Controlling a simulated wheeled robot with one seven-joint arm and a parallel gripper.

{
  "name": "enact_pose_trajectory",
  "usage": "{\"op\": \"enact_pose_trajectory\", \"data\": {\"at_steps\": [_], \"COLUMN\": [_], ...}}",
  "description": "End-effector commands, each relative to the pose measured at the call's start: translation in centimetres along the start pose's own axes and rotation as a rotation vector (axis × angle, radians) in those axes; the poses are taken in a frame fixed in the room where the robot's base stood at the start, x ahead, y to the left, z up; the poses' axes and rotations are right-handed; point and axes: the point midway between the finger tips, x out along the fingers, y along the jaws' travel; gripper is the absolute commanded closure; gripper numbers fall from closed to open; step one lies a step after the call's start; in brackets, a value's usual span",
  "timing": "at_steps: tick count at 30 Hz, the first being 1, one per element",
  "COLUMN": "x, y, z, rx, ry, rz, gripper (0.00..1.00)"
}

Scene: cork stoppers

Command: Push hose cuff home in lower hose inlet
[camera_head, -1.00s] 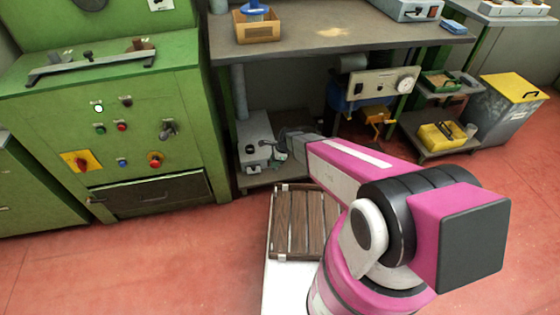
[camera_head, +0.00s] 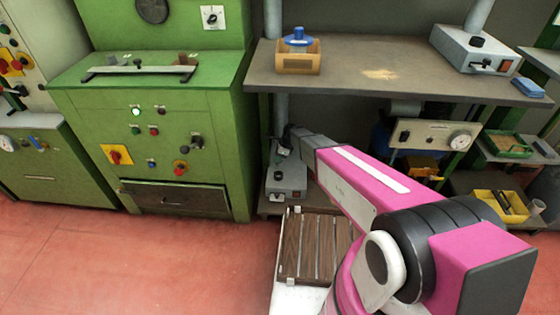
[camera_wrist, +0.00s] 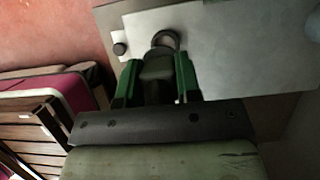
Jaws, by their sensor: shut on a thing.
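My gripper (camera_wrist: 157,72) has green fingers shut on the dark hose cuff (camera_wrist: 157,68) in the wrist view. The cuff points at a round ring-shaped inlet (camera_wrist: 165,40) on the pale face of the lower grey box (camera_wrist: 225,50). The cuff's far end meets or overlaps the ring; how deep it sits I cannot tell. In the head view the lower grey box (camera_head: 288,180) stands low under the bench, left of centre. My gripper (camera_head: 290,138) is at its upper part there, small and dark, and the cuff cannot be made out.
The green machine (camera_head: 150,130) stands to the left. The bench top (camera_head: 350,75) overhangs the box and carries another grey box (camera_head: 475,50). A slatted wooden rack (camera_head: 300,245) is in front below.

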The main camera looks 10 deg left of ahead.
Motion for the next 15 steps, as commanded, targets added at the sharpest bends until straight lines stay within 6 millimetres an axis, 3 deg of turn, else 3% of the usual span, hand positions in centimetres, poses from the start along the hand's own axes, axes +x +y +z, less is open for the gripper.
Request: {"op": "enact_pose_trajectory", "data": {"at_steps": [15], "x": [3.0], "y": [-0.1], "z": [-1.2], "rx": [0.0], "ry": [-0.001], "rz": [0.0], "gripper": [0.92]}}
